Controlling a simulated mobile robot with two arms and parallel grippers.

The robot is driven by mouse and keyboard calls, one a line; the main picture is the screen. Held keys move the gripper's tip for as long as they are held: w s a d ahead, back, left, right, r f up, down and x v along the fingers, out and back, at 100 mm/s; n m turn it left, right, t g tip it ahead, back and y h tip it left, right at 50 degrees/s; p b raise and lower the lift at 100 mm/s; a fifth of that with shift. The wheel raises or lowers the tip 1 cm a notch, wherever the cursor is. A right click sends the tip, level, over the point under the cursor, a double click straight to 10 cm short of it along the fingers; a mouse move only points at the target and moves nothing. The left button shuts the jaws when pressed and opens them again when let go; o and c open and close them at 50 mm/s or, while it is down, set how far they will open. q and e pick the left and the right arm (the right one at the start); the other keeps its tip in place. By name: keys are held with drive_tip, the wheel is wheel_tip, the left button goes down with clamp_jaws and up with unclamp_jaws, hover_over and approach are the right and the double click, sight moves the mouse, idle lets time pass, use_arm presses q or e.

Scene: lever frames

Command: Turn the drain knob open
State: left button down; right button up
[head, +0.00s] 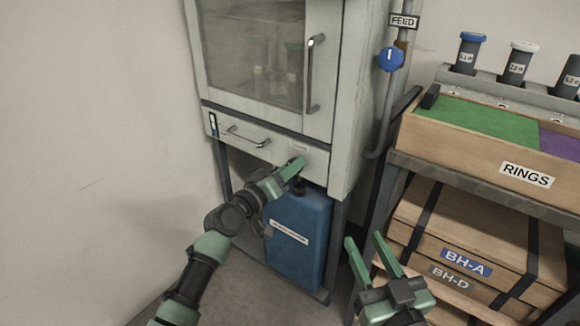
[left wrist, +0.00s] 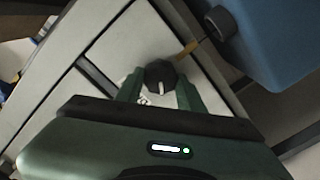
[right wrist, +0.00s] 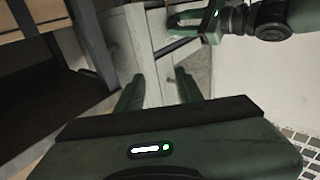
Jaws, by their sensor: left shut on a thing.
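The drain knob (left wrist: 160,76) is a dark, faceted knob with a pale pointer line, on the lower front panel of the pale cabinet (head: 262,143). My left gripper (head: 297,165) is at the right part of that panel, its fingers shut on the knob's two sides. The knob is hidden behind the gripper in the head view. A pale label with dark lettering shows partly beside the knob in the left wrist view; I cannot read it. My right gripper (head: 363,239) is open and empty, low in front of the shelf rack.
A blue drain container (head: 298,240) stands under the cabinet, with a brass tube (left wrist: 188,49) near its neck. A blue FEED knob (head: 390,58) is on the pipe at right. A rack holds a RINGS box (head: 526,176) and wooden crates (head: 455,225). Floor at left is clear.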

use_arm(q)
drive_tip(key=shift+n, duration=0.6)
use_arm(e)
drive_tip(key=shift+d+f+g+h, duration=0.1)
drive_tip(key=shift+f+g+h, duration=0.2)
drive_tip(key=shift+f, duration=0.35)
use_arm(q)
drive_tip(key=c, duration=0.9)
unclamp_jaws()
drive_tip(key=p+v, duration=0.2)
drive_tip(key=v, duration=0.6)
drive_tip(key=shift+w, duration=0.1)
use_arm(e)
wheel_tip(320, 180, down, 8)
drive_tip(key=s+d+g+h, duration=0.1)
drive_tip(key=s+g, duration=0.1)
drive_tip(key=g, duration=0.2)
drive_tip(key=shift+s+d+g, duration=0.25)
drive_tip(key=shift+d+g, duration=0.05)
drive_tip(key=shift+d, duration=0.1)
